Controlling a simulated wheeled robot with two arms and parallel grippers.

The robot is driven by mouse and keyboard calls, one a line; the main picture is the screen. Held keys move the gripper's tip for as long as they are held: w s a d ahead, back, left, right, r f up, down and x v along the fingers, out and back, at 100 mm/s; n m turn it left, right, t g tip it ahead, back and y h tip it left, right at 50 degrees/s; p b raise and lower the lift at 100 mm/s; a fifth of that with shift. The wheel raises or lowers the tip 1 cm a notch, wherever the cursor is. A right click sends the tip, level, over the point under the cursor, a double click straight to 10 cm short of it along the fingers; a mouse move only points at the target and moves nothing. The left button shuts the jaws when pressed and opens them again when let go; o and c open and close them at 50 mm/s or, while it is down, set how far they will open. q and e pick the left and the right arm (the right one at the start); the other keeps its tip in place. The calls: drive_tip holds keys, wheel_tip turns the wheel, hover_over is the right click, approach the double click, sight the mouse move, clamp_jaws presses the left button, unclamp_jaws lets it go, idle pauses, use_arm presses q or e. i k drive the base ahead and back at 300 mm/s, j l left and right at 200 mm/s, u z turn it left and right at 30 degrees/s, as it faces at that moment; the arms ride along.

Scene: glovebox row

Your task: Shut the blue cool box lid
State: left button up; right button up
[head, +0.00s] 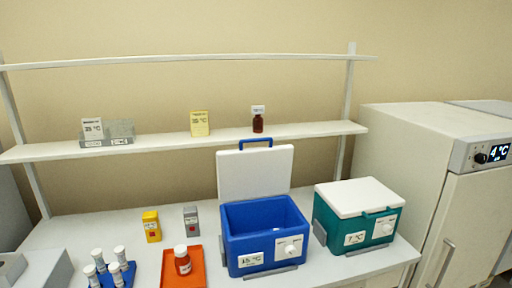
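The blue cool box (262,256) stands on the bench in the head view, right of centre. Its white lid (255,173) is open and stands upright at the back edge, with a blue handle (256,143) at its top. The inside of the box shows blue and looks empty from here. A label and a white round dial are on its front. Neither of my grippers is in the view.
A teal cool box (352,236) with a shut white lid stands close on the right. An orange tray (198,272) with a brown bottle (182,262) lies left of the blue box. A shelf (180,139) runs behind the lid. A white cabinet (405,170) stands right.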

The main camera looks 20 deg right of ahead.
sight(242, 174)
drive_tip(key=l+z, duration=1.1)
